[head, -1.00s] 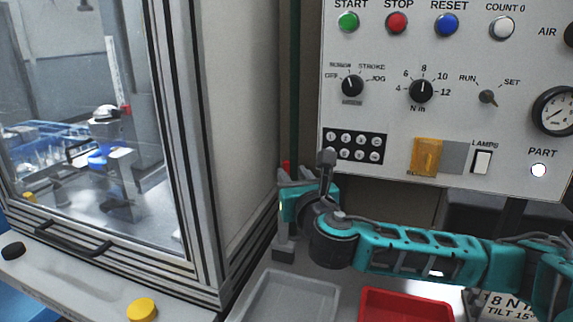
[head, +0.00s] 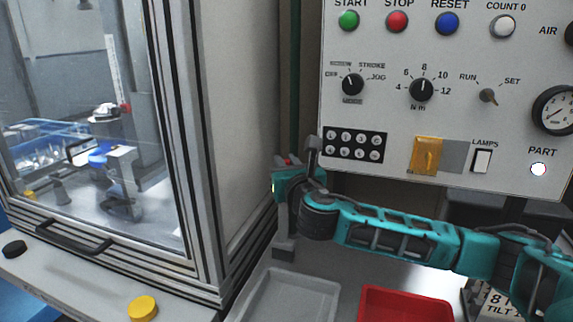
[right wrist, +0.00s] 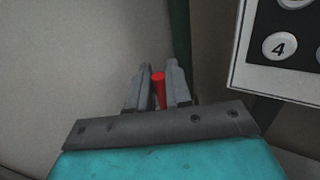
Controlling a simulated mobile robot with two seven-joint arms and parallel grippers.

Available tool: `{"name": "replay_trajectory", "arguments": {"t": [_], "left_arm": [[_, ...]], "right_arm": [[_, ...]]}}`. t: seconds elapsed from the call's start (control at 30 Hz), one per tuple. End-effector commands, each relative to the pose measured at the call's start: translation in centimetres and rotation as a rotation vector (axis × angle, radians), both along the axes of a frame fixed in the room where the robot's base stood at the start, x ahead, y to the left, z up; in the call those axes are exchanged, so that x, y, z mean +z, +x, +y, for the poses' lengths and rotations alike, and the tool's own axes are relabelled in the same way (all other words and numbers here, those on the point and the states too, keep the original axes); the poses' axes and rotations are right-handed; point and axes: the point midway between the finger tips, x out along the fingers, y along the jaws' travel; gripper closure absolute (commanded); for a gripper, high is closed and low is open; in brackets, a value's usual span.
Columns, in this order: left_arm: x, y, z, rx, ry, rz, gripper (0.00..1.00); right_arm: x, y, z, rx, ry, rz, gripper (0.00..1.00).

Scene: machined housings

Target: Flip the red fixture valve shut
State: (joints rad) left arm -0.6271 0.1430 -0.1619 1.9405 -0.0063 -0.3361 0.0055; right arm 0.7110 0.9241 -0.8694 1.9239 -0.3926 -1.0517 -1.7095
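The red valve handle (right wrist: 159,90) shows in the right wrist view as a short red bar between the two grey fingers of my right gripper (right wrist: 158,70). The fingers stand close on both sides of it; I cannot tell whether they press on it. In the head view a bit of the red handle (head: 288,161) shows above my right gripper (head: 281,172), beside the machine enclosure and left of the control panel. The gripper and wrist hide most of the valve and its grey stand (head: 284,247). My left gripper is not in view.
The control panel (head: 455,120), with buttons, knobs and a gauge, is close to the right of my gripper. The glass-doored enclosure (head: 225,120) stands to the left. A grey tray (head: 290,300) and a red tray (head: 405,305) lie below my right arm.

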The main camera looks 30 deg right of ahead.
Motion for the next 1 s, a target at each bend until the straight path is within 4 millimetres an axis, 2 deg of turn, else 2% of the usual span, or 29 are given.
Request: {"name": "replay_trajectory", "arguments": {"t": [0.13,0.57,0.67,1.0], "left_arm": [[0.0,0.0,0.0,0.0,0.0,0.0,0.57],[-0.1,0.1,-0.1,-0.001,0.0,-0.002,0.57],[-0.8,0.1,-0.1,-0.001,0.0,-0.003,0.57],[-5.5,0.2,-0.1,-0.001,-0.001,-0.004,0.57]], "right_arm": [[0.0,0.0,0.0,0.0,0.0,0.0,1.0],[-0.1,-0.1,0.0,-0.001,0.001,-0.002,1.0],[-0.4,-0.3,-0.3,-0.002,0.024,-0.028,1.0],[-1.1,-2.2,-1.9,0.0,0.199,-0.225,1.0]]}}
